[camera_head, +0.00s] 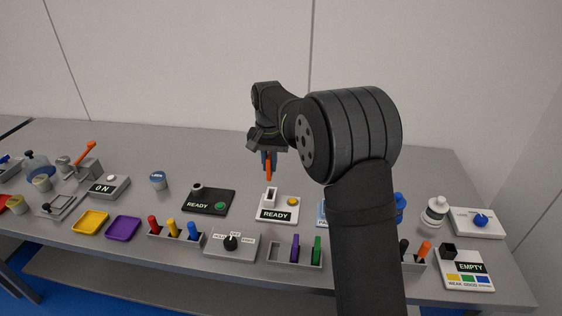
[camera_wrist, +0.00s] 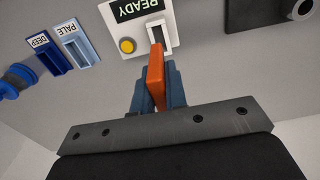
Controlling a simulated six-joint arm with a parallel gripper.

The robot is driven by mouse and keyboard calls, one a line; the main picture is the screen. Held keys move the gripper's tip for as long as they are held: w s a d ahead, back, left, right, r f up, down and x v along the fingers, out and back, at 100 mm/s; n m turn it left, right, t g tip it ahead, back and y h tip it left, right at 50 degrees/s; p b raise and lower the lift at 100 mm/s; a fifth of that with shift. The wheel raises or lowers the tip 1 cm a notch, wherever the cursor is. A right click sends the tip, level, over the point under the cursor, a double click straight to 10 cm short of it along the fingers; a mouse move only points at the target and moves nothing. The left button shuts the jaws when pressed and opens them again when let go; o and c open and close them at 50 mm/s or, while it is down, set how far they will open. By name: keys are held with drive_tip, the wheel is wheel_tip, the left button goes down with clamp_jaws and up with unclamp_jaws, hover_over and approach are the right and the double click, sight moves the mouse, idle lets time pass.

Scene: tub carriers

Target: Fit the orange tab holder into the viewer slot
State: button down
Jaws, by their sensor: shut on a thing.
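The orange tab holder (camera_head: 268,169) hangs upright below my gripper (camera_head: 269,157), which is shut on it. In the wrist view the orange holder (camera_wrist: 155,74) sits between the two blue fingers of my gripper (camera_wrist: 157,88). The viewer appears to be the white box (camera_head: 268,216) with a READY label and a yellow button; it also shows in the wrist view (camera_wrist: 118,15). Its raised slot (camera_head: 270,195) lies just below the holder's lower end in the head view. In the wrist view the holder's tip overlaps the near edge of the slot (camera_wrist: 161,34). I cannot tell the exact gap.
A black READY box (camera_head: 208,201) stands left of the viewer. A grey rack (camera_head: 282,258) with purple and green holders stands in front. A DEEP and PALE rack (camera_wrist: 70,50) is beside the viewer. A dial box (camera_head: 230,246) is front left.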

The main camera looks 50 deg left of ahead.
sight(270, 178)
drive_tip(key=shift+f, duration=2.9)
drive_tip(key=shift+f, duration=1.95)
drive_tip(key=c, duration=1.4)
unclamp_jaws()
drive_tip(key=shift+o, duration=0.2)
drive_tip(key=shift+r, duration=0.1)
wheel_tip(270, 178, up, 17)
drive_tip(key=shift+r, duration=0.15)
